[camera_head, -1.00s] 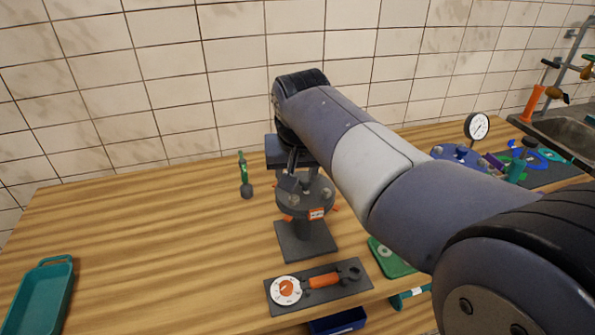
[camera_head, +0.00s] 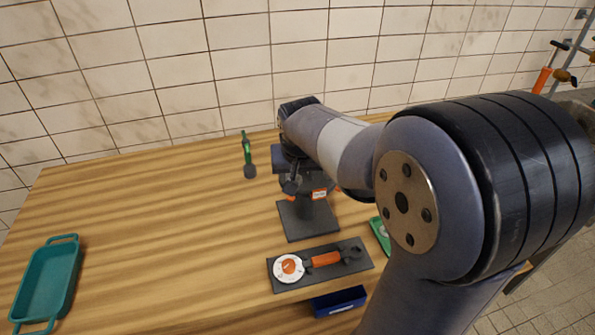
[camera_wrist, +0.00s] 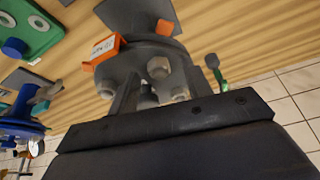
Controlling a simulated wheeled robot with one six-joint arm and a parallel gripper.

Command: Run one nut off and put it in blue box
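The grey flange (camera_head: 322,181) with an orange label stands upright on a dark base plate (camera_head: 308,224) on the bench; my wrist and gripper hide much of it. In the wrist view the flange (camera_wrist: 140,58) shows several pale nuts, among them one nut (camera_wrist: 158,67) in the middle and another (camera_wrist: 107,86) at the left. My gripper (camera_wrist: 157,88) is close at the flange, its fingers apart on either side of the middle nuts. I see no nut held; contact is unclear. The blue box (camera_head: 340,302) sits low at the bench's front edge.
A dark tray (camera_head: 285,289) with a dial gauge and an orange-handled tool lies in front of the flange stand. A teal tray (camera_head: 48,283) is at far left.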

